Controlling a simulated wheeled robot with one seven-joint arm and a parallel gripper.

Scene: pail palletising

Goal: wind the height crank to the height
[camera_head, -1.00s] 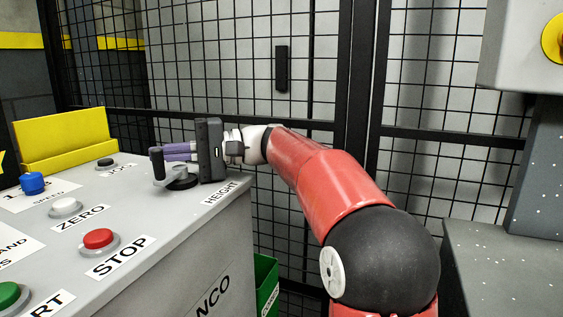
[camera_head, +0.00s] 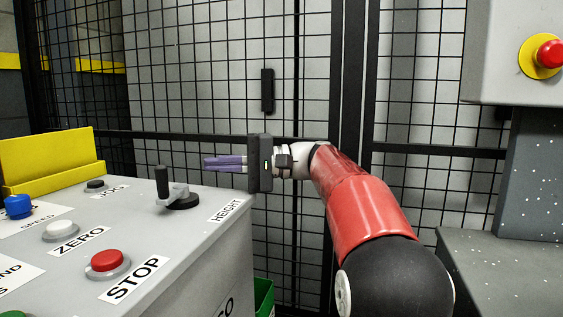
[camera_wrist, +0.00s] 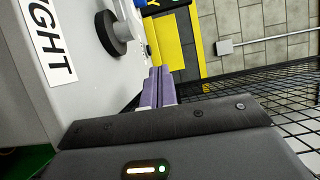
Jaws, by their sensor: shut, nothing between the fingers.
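The height crank (camera_head: 178,195) sits on the grey console top beside the HEIGHT label (camera_head: 225,210). It has a round dark base, a grey arm and an upright black handle (camera_head: 162,181). My gripper (camera_head: 206,163) is shut and empty, its purple fingers pointing left. It is to the right of the crank handle and apart from it, near the console's far right corner. In the wrist view, the crank (camera_wrist: 112,32) shows at upper left, beside the purple fingers (camera_wrist: 158,75), with a gap between them. The handle's top is out of that view.
The console (camera_head: 185,250) also carries a red STOP button (camera_head: 107,261), a white ZERO button (camera_head: 61,229) and a blue knob (camera_head: 18,206). A mesh fence (camera_head: 225,90) stands behind my arm. A red emergency button (camera_head: 550,54) is at upper right.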

